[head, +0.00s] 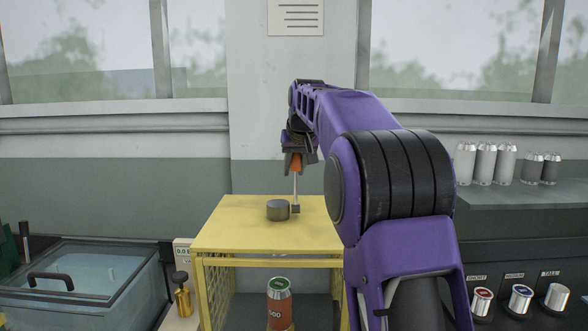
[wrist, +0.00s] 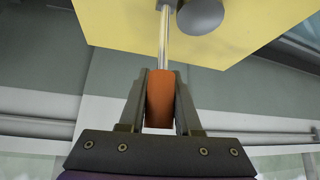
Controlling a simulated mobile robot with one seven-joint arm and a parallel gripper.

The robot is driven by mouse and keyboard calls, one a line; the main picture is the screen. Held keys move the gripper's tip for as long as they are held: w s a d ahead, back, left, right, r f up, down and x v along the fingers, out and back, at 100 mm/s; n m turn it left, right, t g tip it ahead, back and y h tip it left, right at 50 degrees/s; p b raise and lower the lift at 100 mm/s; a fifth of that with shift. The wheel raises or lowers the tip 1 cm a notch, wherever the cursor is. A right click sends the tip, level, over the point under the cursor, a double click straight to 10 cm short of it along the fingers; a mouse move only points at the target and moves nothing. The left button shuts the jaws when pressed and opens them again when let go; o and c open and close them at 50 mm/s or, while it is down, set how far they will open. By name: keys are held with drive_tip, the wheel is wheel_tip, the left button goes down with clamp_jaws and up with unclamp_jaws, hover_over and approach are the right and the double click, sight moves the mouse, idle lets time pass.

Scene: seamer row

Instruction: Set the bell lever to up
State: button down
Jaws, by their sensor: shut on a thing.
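The bell lever is a thin metal rod with an orange grip (head: 294,163). It stands close to upright on top of the yellow cage (head: 232,234). A grey round knob, perhaps the bell (head: 278,210), sits beside the rod's foot on the yellow top. My gripper (head: 294,158) is at the lever's upper end. In the wrist view my gripper (wrist: 160,95) has its two fingers on either side of the orange grip (wrist: 159,100), shut on it. The metal rod (wrist: 164,45) runs from the grip to the yellow top.
A can (head: 279,303) stands inside the cage. A glass-lidded tank (head: 85,285) and a brass piece (head: 182,295) are at the left. A wall is behind.

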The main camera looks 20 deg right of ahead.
drive_tip(key=shift+w+d+f+g, duration=0.2)
drive_tip(key=shift+w+g, duration=0.4)
drive_tip(key=shift+g, duration=0.1)
drive_tip(key=c, duration=0.6)
unclamp_jaws()
drive_tip(key=v, duration=1.2)
drive_tip(key=shift+d, duration=0.25)
drive_tip(key=shift+w+a, duration=0.1)
drive_tip(key=shift+w, duration=0.05)
